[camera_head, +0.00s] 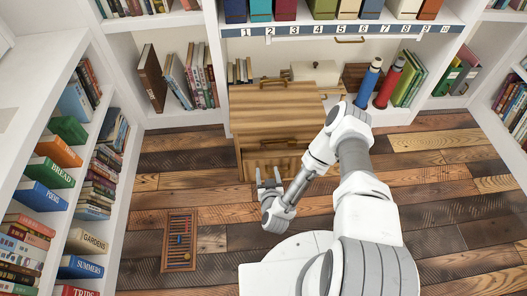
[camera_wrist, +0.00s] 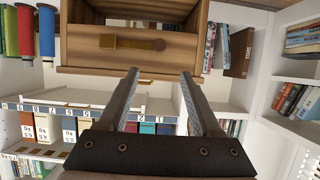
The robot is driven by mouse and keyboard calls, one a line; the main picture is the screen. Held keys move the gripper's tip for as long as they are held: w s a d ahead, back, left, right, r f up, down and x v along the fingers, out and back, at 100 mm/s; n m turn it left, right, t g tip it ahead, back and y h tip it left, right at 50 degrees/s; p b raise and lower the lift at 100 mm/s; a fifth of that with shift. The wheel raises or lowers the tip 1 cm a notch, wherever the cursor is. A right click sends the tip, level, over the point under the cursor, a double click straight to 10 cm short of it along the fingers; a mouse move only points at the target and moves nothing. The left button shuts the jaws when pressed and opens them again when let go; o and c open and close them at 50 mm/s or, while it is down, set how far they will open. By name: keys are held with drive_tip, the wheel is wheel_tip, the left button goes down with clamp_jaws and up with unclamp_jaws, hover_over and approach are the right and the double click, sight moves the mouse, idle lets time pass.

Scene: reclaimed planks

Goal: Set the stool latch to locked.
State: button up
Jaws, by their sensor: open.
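The wooden step stool (camera_head: 275,100) stands against the bookcase. In the wrist view, which is upside down, its front board (camera_wrist: 85,57) carries a brown bar latch (camera_wrist: 135,43). The bar lies level, with a round end at right and a brass square (camera_wrist: 107,41) at left. I cannot tell from its look whether it is locked. My gripper (camera_head: 268,181) is open and empty, in front of the stool's lower part. In the wrist view its fingertips (camera_wrist: 160,73) point at the board, just beside the latch and apart from it.
A blue roll (camera_head: 368,85) and a red roll (camera_head: 388,86) stand right of the stool. A wooden frame with coloured beads (camera_head: 180,241) lies on the floor at left. Bookshelves (camera_head: 95,130) line the sides. The plank floor around the stool is mostly clear.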

sight(263, 149)
drive_tip(key=b+x, duration=0.5)
drive_tip(key=x, duration=1)
drive_tip(key=shift+w+f, duration=0.15)
drive_tip(key=shift+w, duration=0.05)
clamp_jaws()
idle(0.7)
